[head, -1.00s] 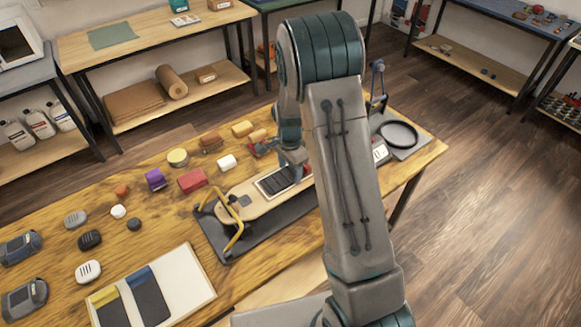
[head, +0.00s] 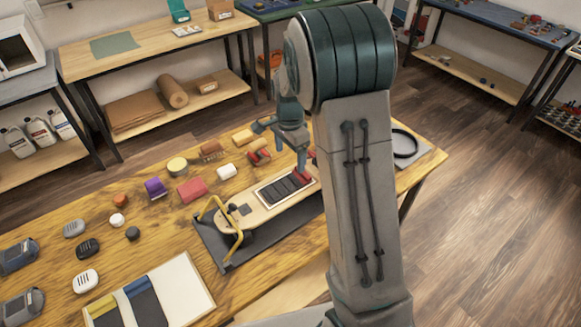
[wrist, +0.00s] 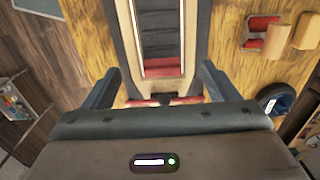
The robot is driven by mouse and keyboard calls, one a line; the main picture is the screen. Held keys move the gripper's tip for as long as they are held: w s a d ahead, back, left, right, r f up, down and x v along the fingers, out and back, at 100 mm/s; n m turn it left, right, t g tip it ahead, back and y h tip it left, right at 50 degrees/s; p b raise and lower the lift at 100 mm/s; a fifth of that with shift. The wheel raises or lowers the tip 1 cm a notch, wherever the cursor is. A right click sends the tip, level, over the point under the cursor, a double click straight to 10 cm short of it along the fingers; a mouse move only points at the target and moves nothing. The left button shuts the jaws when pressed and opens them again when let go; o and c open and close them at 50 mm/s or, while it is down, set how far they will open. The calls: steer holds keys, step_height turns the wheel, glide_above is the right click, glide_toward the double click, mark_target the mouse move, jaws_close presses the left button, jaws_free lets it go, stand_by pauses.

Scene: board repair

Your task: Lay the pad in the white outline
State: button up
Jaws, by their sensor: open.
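The dark pad (head: 280,189) with a red end strip (head: 303,176) lies flat on the wooden board (head: 243,216), within the white outline (head: 262,199) as far as I can see. The wrist view shows the dark pad (wrist: 160,42) between the white lines, with the red strip (wrist: 140,103) across its near end. My gripper (wrist: 160,72) is open, its fingers apart on either side of the board's end. In the head view my gripper (head: 301,160) is over the red end. My arm hides the board's far end.
A yellow-handled clamp (head: 213,212) stands at the board's left end. A white tray (head: 190,292) holds dark pads with yellow and blue ends. Red, purple and white blocks lie behind the board. A black ring (head: 405,145) is at the right.

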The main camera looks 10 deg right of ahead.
steer(key=s+r+n+t, duration=0.2)
steer(key=s+r+n, duration=0.5)
steer(key=s+r, duration=0.55)
steer(key=s+n+t, duration=0.1)
steer(key=s+n, duration=0.5)
steer(key=s, duration=0.6)
steer(key=shift+s+n, duration=0.3)
steer(key=shift+s, duration=0.05)
